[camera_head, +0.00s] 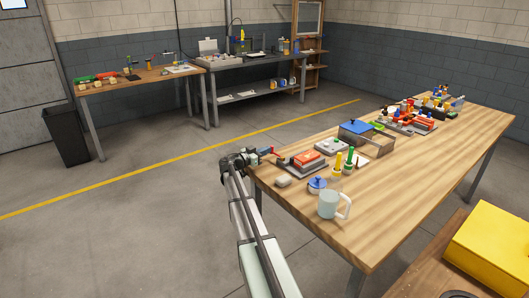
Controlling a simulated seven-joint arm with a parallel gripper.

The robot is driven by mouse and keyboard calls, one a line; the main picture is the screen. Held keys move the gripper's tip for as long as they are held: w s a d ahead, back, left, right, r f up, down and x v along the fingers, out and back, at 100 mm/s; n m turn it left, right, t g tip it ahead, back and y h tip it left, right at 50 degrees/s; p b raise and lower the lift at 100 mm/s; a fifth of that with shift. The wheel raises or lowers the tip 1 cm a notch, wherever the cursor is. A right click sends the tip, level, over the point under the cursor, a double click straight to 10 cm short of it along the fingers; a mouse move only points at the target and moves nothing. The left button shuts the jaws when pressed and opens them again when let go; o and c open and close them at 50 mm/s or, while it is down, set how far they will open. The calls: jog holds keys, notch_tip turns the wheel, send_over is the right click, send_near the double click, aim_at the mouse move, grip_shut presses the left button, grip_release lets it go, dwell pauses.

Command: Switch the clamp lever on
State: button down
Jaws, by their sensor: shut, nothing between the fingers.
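My gripper (255,156) is at the end of my arm, at the near left corner of the wooden table (400,195). It is small in the picture and looks shut, with nothing seen held. Just right of it is a small red-tipped piece (267,151), which may be the clamp lever; I cannot tell for sure, nor whether the gripper touches it. A dark fixture (287,163) with a red block (306,158) on it sits beside this, at the table's left edge. The lever's position cannot be made out.
Several small items crowd the table's far end. Its near right part is clear.

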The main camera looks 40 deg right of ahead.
jog(key=a, duration=1.4)
jog(key=shift+w, duration=0.35)
jog(key=s+a+f+n+g+y, duration=0.1)
jog(key=s+a+f+n+y, duration=0.55)
jog(key=f, duration=0.45)
jog(key=s+a+f+n+y, duration=0.3)
jog(key=s+a+f+n, duration=0.2)
jog(key=s+a+f, duration=0.35)
jog(key=s+a+f+n+g+y, duration=0.1)
jog(key=s+a+f+n+y, duration=0.55)
jog(key=f, duration=0.65)
jog(key=s+a+f+g, duration=0.2)
jog(key=s+a+f, duration=0.2)
jog(key=s, duration=0.8)
jog(key=s+a+f+g+y, duration=0.1)
jog(key=s+a+f, duration=0.4)
jog(key=s, duration=0.8)
jog(key=s+a+f+g+y, duration=0.1)
jog(key=s+a+f, duration=0.4)
jog(key=s, duration=0.8)
jog(key=shift+f+m+g, duration=0.3)
jog(key=shift+f+g, duration=0.45)
jog(key=shift+g, duration=0.15)
